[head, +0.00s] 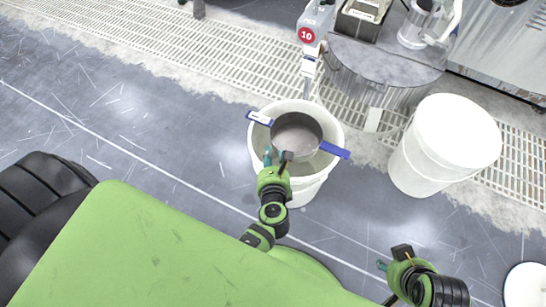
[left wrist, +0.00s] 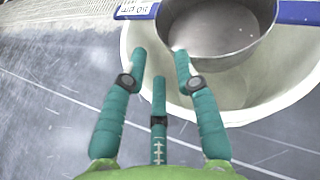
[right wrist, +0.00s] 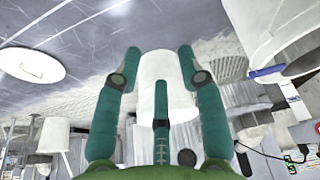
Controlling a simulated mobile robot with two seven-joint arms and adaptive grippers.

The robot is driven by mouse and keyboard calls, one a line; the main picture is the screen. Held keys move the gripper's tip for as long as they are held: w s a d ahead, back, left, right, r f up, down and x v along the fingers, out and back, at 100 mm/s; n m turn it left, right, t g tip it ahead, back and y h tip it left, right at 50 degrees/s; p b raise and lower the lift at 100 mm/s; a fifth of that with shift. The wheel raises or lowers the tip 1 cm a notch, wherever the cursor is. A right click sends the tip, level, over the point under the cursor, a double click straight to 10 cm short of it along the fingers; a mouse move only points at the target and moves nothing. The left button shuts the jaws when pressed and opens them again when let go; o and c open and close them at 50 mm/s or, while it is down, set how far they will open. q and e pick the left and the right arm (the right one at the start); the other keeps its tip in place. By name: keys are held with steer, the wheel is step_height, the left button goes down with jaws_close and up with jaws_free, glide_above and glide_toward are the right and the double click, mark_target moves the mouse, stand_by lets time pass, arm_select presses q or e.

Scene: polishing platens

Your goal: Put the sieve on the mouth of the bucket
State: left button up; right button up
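The sieve (head: 297,134), a round grey metal pan with two blue-and-white side arms, lies over the mouth of the open white bucket (head: 258,152). Its arms reach across the bucket's rim on both sides. In the left wrist view the sieve (left wrist: 215,32) and bucket (left wrist: 262,105) are just beyond the fingertips. My left gripper (head: 279,157) is open and empty at the near side of the sieve; whether a finger touches it is unclear. My right gripper (head: 393,258) is open and empty at lower right, away from the bucket. Its spread fingers show in the right wrist view (right wrist: 160,65).
A closed white bucket (head: 445,145) stands to the right. A round white lid (head: 527,286) lies at the lower right edge. Behind is a grey round platen table (head: 385,65) with a jug (head: 418,28). Grating (head: 150,35) crosses the floor; the left floor is clear.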

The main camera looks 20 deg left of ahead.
arm_select(q)
steer(key=s+a+n+g, duration=0.5)
steer(key=s+a+n, duration=0.35)
steer(key=n, duration=0.85)
steer(key=s+d+r+n+g+h, duration=0.3)
steer(key=s+d+n+h, duration=0.3)
steer(key=n, duration=0.4)
steer(key=shift+s+d+r+n+g, duration=0.3)
steer(key=shift+s+d, duration=0.1)
steer(key=shift+s, duration=0.45)
steer(key=shift+f, duration=0.1)
